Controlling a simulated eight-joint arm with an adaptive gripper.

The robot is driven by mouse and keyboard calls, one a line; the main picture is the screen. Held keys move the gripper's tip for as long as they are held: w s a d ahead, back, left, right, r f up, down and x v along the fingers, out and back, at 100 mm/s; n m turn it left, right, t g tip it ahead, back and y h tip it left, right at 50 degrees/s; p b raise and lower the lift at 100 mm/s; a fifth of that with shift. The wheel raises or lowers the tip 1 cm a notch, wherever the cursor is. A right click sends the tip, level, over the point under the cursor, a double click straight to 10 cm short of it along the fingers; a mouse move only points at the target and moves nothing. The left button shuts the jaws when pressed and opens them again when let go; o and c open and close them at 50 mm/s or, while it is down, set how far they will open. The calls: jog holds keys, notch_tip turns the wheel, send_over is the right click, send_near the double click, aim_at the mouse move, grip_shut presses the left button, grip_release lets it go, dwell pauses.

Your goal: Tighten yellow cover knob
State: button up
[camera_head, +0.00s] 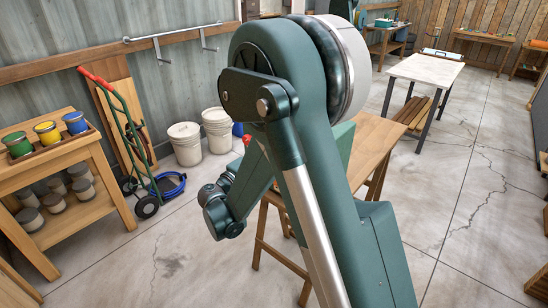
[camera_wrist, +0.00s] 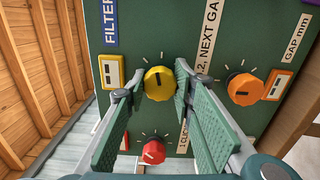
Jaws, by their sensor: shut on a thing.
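In the wrist view, a yellow knob (camera_wrist: 160,76) with a dark pointer line sits on a green panel (camera_wrist: 205,20). The pointer line stands close to vertical, and white tick marks ring the knob. My gripper (camera_wrist: 154,88) has its two green ribbed fingers on either side of the yellow knob, shut on it. The fingertips cover part of the knob's left and right edges. In the head view my arm blocks most of the machine, and the knob and fingertips are hidden.
An orange knob (camera_wrist: 245,89) sits right of my fingers and a red knob (camera_wrist: 153,152) below. Labels and switch plates surround them.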

jog(key=shift+m, duration=1.3)
jog(key=o, duration=0.9)
jog(key=shift+v, duration=6)
